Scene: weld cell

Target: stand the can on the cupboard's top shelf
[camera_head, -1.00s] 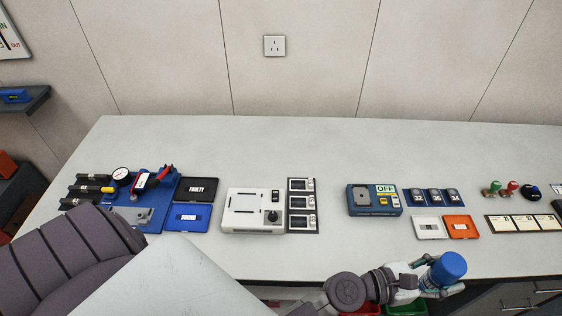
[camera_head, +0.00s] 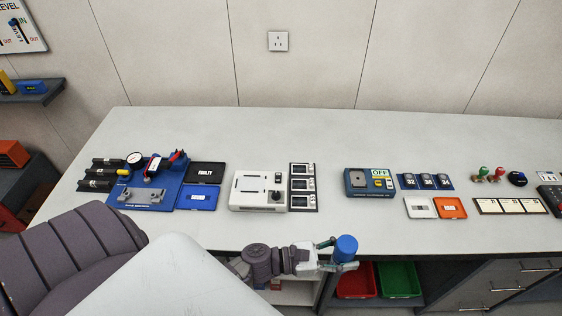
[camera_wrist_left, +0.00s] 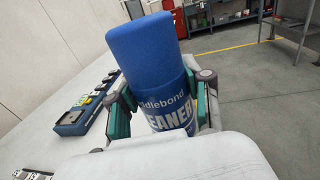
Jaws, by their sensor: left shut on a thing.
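The can (camera_head: 346,248) has a blue cap and sits in my left gripper (camera_head: 335,256) at the front edge of the workbench in the head view. In the left wrist view the can (camera_wrist_left: 168,92) shows a blue body with white lettering, and both fingers of my left gripper (camera_wrist_left: 163,108) are closed around its sides. It looks a little tilted in that view. The can's lower end is hidden by the gripper. I cannot make out the cupboard's top shelf for certain. My right gripper is out of view.
The workbench (camera_head: 300,130) carries a blue fixture (camera_head: 165,190), a white device (camera_head: 258,190) and a dark blue OFF unit (camera_head: 369,182). Below its front edge are a red bin (camera_head: 357,281), a green bin (camera_head: 399,279) and drawers (camera_head: 512,280). A wall shelf (camera_head: 40,93) is at far left.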

